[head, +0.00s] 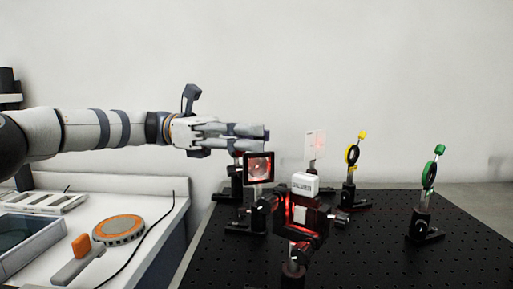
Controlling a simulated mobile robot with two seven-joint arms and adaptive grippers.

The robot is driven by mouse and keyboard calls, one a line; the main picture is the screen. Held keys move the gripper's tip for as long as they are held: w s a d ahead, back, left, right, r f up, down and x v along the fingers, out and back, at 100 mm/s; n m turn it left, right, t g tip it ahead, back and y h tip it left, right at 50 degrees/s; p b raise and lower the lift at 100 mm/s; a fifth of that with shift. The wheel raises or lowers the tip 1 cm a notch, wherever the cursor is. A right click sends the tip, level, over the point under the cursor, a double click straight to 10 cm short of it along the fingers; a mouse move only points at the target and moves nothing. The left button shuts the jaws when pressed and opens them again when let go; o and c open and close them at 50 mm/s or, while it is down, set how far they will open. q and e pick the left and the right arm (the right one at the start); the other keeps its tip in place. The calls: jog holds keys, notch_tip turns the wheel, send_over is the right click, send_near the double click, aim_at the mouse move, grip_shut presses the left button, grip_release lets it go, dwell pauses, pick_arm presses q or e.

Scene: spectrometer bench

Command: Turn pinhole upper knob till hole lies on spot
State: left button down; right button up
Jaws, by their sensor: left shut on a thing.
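My left gripper (267,135) reaches in from the left over the optical bench, its fingers closed just above a dark square frame. The knob between the fingertips is hidden by them. The dark square frame (247,168) has a red-lit face with a small bright spot near its middle. Whether the hole lies on the spot is too small to tell. A dark post mount (236,188) stands just left of the frame, its top partly behind the gripper. My right gripper is not in view.
A white-topped box (305,184) on a red-lit mount stands in front. A pale card (315,144), a yellow-knobbed mount (352,155) and a green-knobbed mount (429,174) stand farther right on the black breadboard (375,255). A side table (158,240) holds an orange-rimmed disc (118,230).

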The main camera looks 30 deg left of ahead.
pick_arm(q)
jog(key=shift+w+m+g+b, duration=0.15)
jog(key=shift+m+g+b, duration=0.3)
jog(key=shift+m+g, duration=0.6)
jog(key=shift+w+m+g+b, duration=0.1)
jog(key=shift+m+g+b, duration=0.4)
jog(key=shift+g, duration=0.95)
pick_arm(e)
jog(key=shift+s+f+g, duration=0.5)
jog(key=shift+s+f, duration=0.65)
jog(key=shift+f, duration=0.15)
pick_arm(q)
jog(key=shift+m+g, duration=0.25)
jog(key=shift+g, duration=0.05)
jog(key=c, duration=1.6)
grip_release()
jog(key=shift+r, duration=0.1)
